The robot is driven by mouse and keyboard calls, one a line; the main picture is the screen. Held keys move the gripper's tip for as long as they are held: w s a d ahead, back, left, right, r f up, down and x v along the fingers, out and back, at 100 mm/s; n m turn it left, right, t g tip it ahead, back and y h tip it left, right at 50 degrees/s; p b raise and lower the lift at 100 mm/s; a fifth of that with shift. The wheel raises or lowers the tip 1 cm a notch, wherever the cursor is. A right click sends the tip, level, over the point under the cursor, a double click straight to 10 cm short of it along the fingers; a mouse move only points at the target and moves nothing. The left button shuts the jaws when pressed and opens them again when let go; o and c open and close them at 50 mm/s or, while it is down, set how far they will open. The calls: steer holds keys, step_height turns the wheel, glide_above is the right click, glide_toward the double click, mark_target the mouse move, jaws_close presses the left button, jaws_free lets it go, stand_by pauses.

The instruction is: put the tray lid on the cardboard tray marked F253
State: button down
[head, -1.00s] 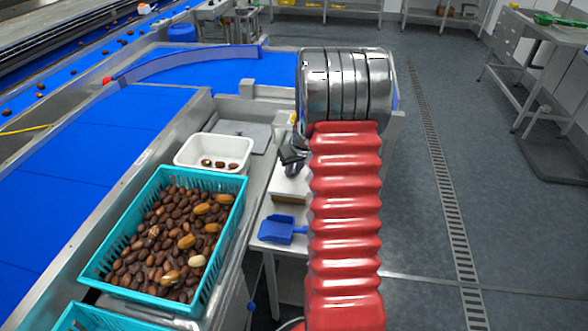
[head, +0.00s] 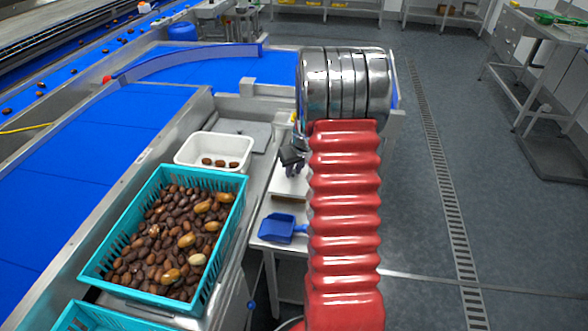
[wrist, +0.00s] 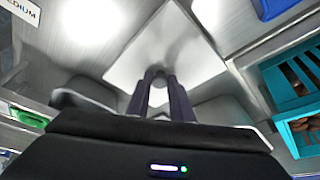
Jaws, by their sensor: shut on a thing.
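My gripper (wrist: 160,92) is shut on the small round knob of the white tray lid (wrist: 185,58) in the wrist view. The lid is a flat pale square, turned cornerwise in that view. In the head view my dark gripper (head: 292,158) shows just left of my red arm, over the pale lid (head: 287,185). A thin brown edge, perhaps the cardboard tray (head: 284,198), shows below the lid. My arm hides the right side of both. I cannot tell whether the lid touches the tray, and no F253 mark is readable.
A blue scoop (head: 277,229) lies on the bench in front. A label ending in "EDIUM" (wrist: 20,10) shows in the wrist view. Open floor lies right.

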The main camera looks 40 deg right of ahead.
steer(key=shift+f, duration=0.25)
stand_by(0.3)
steer(key=c, duration=1.5)
jaws_free()
steer(key=shift+o, duration=0.5)
steer(key=o, duration=0.3)
steer(key=shift+r, duration=3.5)
